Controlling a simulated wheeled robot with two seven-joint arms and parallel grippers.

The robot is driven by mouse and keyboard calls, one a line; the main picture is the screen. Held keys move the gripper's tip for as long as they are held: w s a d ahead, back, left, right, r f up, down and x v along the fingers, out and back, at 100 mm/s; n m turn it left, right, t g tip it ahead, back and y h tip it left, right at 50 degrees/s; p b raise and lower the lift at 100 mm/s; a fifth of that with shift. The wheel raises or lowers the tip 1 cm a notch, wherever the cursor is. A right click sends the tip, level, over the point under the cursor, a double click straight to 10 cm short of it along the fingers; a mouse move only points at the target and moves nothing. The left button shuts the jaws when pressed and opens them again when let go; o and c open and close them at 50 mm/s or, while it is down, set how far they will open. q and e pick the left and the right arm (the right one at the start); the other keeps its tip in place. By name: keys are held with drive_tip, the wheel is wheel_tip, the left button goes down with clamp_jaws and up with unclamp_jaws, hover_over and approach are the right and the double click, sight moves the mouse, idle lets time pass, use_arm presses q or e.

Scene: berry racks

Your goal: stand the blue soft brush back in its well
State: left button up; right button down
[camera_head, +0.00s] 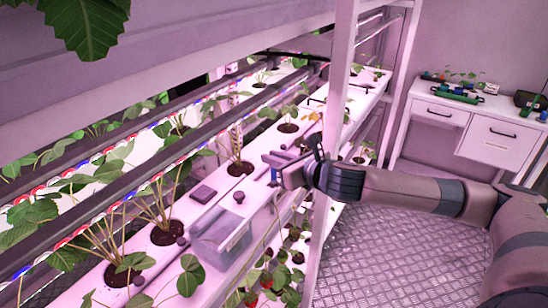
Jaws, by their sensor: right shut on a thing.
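My right gripper (277,170) reaches in from the right, past the white upright post, over the white planting channel. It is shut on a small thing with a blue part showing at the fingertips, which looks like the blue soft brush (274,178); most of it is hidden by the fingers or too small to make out. I cannot tell whether it touches the channel below. A small dark round spot (238,197) and a dark square piece (202,194) are on the channel left of the gripper; I cannot tell which is the brush's well. My left gripper is not in view.
A clear box (222,234) hangs at the channel's front edge, below left of the gripper. Strawberry plants (240,150) stand along the channel. The white post (338,130) is close to my right arm. A white cabinet (490,135) with tools stands at the right.

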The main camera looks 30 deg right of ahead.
drive_tip(key=shift+f+b, duration=0.55)
drive_tip(key=shift+f, duration=0.55)
drive_tip(key=c, duration=1.3)
unclamp_jaws()
drive_tip(key=shift+r, duration=0.15)
drive_tip(key=shift+r+p, duration=2.9)
drive_tip(key=shift+p, duration=0.7)
